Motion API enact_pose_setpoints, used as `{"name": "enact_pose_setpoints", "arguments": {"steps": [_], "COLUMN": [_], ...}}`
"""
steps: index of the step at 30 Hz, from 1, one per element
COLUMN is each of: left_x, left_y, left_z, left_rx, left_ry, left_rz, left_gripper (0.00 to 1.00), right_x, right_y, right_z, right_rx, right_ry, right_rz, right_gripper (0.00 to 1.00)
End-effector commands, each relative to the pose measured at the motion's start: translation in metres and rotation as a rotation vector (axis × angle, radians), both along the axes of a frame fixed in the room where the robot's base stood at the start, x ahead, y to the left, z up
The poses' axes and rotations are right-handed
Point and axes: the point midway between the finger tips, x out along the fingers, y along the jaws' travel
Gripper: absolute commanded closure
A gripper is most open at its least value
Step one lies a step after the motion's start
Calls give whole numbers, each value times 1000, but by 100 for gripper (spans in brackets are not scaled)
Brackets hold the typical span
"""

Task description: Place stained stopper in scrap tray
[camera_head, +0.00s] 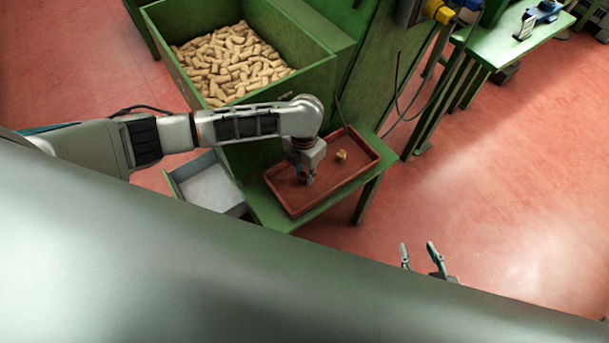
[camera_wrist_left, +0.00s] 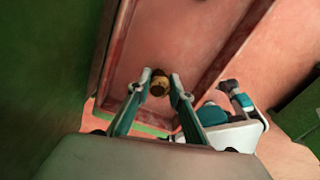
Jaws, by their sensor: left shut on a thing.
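A shallow red tray (camera_head: 357,178) sits on a green bench. My left gripper (camera_head: 307,180) points down over the near left part of this tray, shut on a small brownish stopper. In the left wrist view a stopper (camera_wrist_left: 159,84), part yellowish and part dark brown, shows between the fingertips, above the tray floor (camera_wrist_left: 190,35). I cannot make out the stain clearly. Another tan stopper (camera_head: 341,156) lies in the tray, to the right of the gripper. My right gripper (camera_head: 419,250) is open and empty, low in the head view, apart from the tray.
A large green bin (camera_head: 180,80) full of corks stands behind my left arm. A grey open box (camera_head: 210,188) is left of the red tray. A green table (camera_head: 500,50) with small items stands at upper right. The red floor at right is clear.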

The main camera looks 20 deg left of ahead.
Motion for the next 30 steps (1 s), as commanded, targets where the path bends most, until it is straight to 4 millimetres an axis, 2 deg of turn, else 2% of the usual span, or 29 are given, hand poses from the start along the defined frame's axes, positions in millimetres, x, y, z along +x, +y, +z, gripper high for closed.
{"name": "enact_pose_setpoints", "arguments": {"steps": [2,13,14,15,26,30], "left_x": [-1,0,0,0,0,1], "left_y": [0,0,0,0,0,0], "left_z": [-10,-13,-12,-12,-11,2], "left_rx": [0,0,0,0,0,0], "left_ry": [2,1,0,0,0,-3], "left_rz": [1,0,0,0,0,-2], "left_gripper": [87,87,72,63,63,63], "right_x": [-1,-1,-1,0,1,1], "right_y": [0,-1,-1,-1,0,0], "right_z": [-5,-5,-4,-4,0,3], "right_rx": [-1,-1,-1,-1,0,0], "right_ry": [4,3,3,2,-3,-3], "right_rz": [0,0,0,0,0,0], "right_gripper": [60,60,60,60,60,60]}}
